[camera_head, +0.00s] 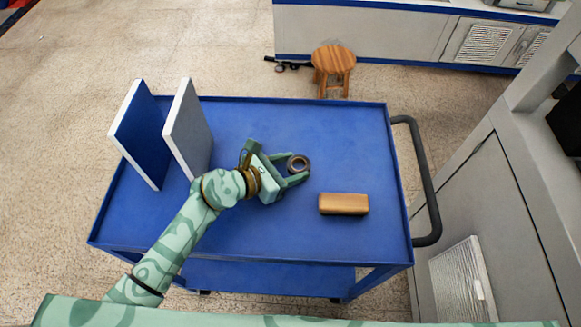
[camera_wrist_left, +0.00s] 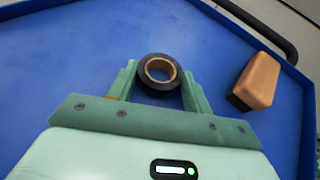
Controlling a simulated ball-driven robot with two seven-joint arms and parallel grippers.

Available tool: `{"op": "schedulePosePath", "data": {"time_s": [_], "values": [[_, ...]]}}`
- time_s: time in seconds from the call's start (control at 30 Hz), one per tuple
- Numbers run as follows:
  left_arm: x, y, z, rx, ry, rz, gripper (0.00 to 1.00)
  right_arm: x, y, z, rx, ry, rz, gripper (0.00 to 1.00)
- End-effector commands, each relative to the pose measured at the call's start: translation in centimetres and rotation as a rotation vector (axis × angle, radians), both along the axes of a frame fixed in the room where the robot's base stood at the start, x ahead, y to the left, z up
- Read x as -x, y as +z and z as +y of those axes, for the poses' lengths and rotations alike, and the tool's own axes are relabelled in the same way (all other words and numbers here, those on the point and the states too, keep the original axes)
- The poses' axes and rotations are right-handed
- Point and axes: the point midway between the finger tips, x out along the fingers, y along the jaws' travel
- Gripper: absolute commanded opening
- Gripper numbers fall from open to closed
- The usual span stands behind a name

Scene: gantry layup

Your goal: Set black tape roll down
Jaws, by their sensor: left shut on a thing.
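The black tape roll (camera_head: 299,163) has a tan core and is at the middle of the blue cart top, between the fingers of my left gripper (camera_head: 297,170). In the left wrist view the roll (camera_wrist_left: 159,74) sits between the two green fingertips (camera_wrist_left: 160,85), its open hole facing the camera. The left gripper is shut on it. Whether the roll touches the cart top or is held just above it, I cannot tell. My right gripper is in neither view.
A tan and black block (camera_head: 343,204) lies on the blue cart (camera_head: 290,235), right of the gripper. Two upright panels (camera_head: 193,130) stand at the left. A black handle (camera_head: 430,185) is on the cart's right side. Clear surface lies behind the roll.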

Motion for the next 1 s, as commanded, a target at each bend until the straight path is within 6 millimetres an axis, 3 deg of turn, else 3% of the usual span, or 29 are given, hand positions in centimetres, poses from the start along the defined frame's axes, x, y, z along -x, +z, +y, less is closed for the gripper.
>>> {"op": "schedulePosePath", "data": {"time_s": [0.27, 0.3, 0.37, 0.7, 1.0], "values": [[0.0, -0.2, 0.0, -0.002, 0.0, 0.0, 0.27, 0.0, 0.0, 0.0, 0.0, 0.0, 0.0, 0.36], [0.0, -0.1, 0.0, -0.002, 0.0, 0.0, 0.58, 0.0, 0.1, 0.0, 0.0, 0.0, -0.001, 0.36], [0.0, -0.1, 0.0, -0.002, 0.0, 0.0, 0.71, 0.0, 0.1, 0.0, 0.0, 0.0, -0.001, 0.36], [0.1, 0.4, 0.1, -0.002, 0.0, -0.001, 0.71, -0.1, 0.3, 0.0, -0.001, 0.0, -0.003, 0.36], [3.6, 2.9, 4.7, -0.006, 0.0, -0.002, 0.71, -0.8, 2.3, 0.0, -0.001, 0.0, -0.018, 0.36]]}}
